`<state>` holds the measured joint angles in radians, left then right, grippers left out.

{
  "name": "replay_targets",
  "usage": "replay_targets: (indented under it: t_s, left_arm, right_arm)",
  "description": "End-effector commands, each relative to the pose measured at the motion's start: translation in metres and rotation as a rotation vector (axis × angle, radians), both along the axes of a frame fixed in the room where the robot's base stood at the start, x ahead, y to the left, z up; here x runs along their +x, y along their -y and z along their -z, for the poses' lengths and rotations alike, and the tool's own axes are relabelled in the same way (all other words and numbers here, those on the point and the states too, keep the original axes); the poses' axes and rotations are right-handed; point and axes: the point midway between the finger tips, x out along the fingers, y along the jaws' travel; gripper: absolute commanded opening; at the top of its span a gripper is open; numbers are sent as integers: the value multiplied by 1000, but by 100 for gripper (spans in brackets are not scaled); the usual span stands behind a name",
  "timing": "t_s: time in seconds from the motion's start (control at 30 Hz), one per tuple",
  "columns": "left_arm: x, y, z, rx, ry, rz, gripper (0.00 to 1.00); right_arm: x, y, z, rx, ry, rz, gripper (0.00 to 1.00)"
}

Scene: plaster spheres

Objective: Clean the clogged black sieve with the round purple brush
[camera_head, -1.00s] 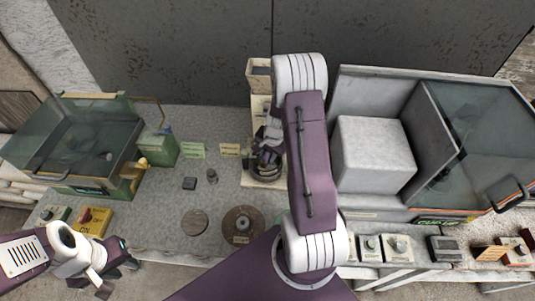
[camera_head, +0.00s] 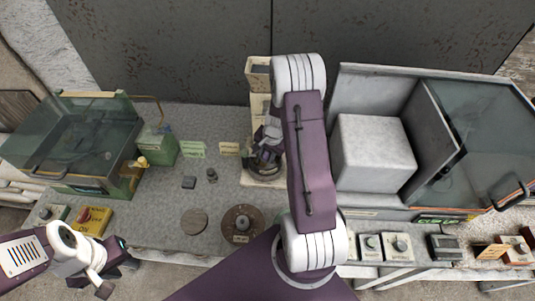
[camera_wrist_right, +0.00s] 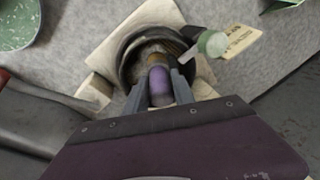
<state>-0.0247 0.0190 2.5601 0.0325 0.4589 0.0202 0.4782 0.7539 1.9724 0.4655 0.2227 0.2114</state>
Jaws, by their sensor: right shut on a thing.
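The black sieve (camera_head: 262,178) is a round dark ring on a pale stand left of my right arm in the head view. In the right wrist view its rim (camera_wrist_right: 124,62) surrounds a brownish, dirty inside. My right gripper (camera_wrist_right: 160,88) is shut on the purple brush (camera_wrist_right: 160,84), whose far end points into the ring. Whether the brush touches the mesh is hidden. In the head view my right gripper (camera_head: 266,155) is over the sieve, partly covered by my arm. My left gripper (camera_head: 117,277) hangs at the lower left, away from the sieve; its jaw opening is unclear.
A green glass-lidded cabinet (camera_head: 70,145) stands at left, and a grey cabinet with a white block (camera_head: 375,153) at right. Several switch boxes line the front edge. A brown disc (camera_head: 242,223), a flat round piece (camera_head: 194,221) and a small dark block (camera_head: 189,182) lie on the table.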

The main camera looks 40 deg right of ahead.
Motion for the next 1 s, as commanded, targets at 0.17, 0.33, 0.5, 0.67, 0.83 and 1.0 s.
replay_targets:
  t_s: [0.17, 0.33, 0.5, 0.67, 0.83, 1.0]
  left_arm:
    - [0, 0, -6, 0, 0, 0, 31]
    - [0, 0, -14, 0, 0, 0, 31]
    - [0, 0, -12, 0, 0, 0, 31]
    - [0, 0, -10, 0, 0, 0, 31]
    - [0, 0, 1, 0, 0, 0, 31]
    - [0, 0, 4, 0, 0, 0, 31]
  right_arm:
    - [5, 2, -2, 0, 0, 1, 0]
    - [12, 5, -3, 0, 0, -1, 0]
    - [12, 6, 0, 0, 0, -1, 0]
    - [12, 6, 1, 0, 0, 0, 0]
    - [3, 2, 2, 0, 1, 2, 0]
    - [-4, -2, -1, -1, 0, 0, 0]
